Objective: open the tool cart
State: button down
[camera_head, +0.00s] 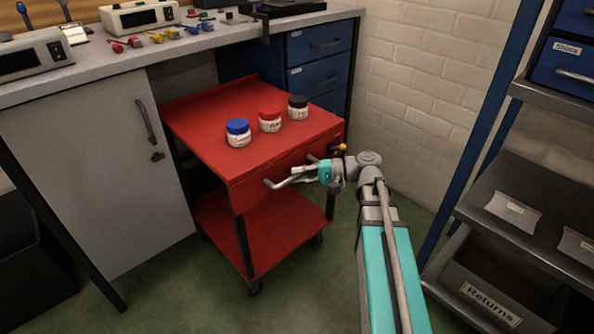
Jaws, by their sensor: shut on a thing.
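The red tool cart (185,122) stands under and in front of the workbench, with a flat top, a drawer front and a lower shelf (270,228). A pale bar handle (275,184) runs along the drawer front. My gripper (308,171) is at the right part of this handle and is shut on it. The drawer front looks flush with the cart body, though my gripper and wrist cover its right part. Three white jars stand in a row on the cart top, with a blue lid (237,126), a red lid (270,114) and a black lid (298,101).
A grey cabinet (90,180) is left of the cart. Blue drawers (320,45) stand behind it. A metal rack (520,170) with a bin labelled Returns (490,297) is at right. Green floor (190,290) is free in front of the cart.

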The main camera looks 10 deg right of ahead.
jog(key=shift+w+d, duration=0.1)
jog(key=shift+d, duration=0.3)
jog(key=c, duration=0.6)
grip_release()
jog(key=shift+a, duration=0.1)
jog(key=shift+a, duration=0.1)
jog(key=shift+s, duration=0.2)
